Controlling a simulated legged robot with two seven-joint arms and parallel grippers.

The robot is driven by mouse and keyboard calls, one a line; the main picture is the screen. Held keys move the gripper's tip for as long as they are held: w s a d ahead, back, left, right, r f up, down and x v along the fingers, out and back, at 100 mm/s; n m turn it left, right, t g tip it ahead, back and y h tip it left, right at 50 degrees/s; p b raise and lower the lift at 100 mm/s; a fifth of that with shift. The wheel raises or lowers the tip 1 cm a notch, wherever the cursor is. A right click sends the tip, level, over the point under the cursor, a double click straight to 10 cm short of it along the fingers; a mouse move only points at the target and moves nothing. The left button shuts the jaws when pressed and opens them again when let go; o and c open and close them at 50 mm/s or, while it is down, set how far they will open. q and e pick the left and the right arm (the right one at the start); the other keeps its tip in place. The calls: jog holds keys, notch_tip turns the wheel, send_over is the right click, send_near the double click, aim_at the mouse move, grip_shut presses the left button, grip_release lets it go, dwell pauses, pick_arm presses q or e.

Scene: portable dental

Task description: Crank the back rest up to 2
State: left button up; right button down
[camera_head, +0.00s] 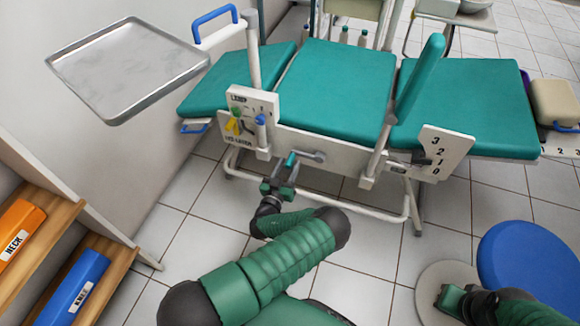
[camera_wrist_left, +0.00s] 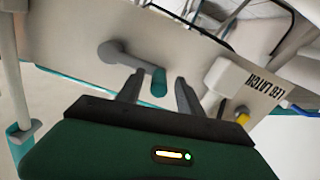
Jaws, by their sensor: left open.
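The crank (camera_head: 315,156) is a grey arm with a teal handle (camera_head: 290,160) on the side of the green chair. In the left wrist view the crank's grey arm (camera_wrist_left: 115,54) ends in the teal handle (camera_wrist_left: 158,82). My left gripper (camera_head: 284,172) is open, its fingers on either side of the handle with gaps. The chair's right cushion (camera_head: 470,105) lies nearly flat beside a white number plate (camera_head: 445,152) marked 3, 2, 1, 0. A small dark pointer sits by the plate; its exact reading is unclear. My right gripper (camera_head: 450,300) is low at the right; its fingers are unclear.
The leg latch panel (camera_head: 252,118), with coloured knobs, is left of the crank and also shows in the left wrist view (camera_wrist_left: 245,85). A metal tray (camera_head: 130,65) hangs upper left. A blue stool (camera_head: 525,265) stands lower right. A white rail runs below the chair.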

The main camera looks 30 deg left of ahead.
pick_arm(q)
jog(key=shift+x, duration=0.9)
jog(key=shift+r, duration=0.1)
grip_shut()
dwell(0.7)
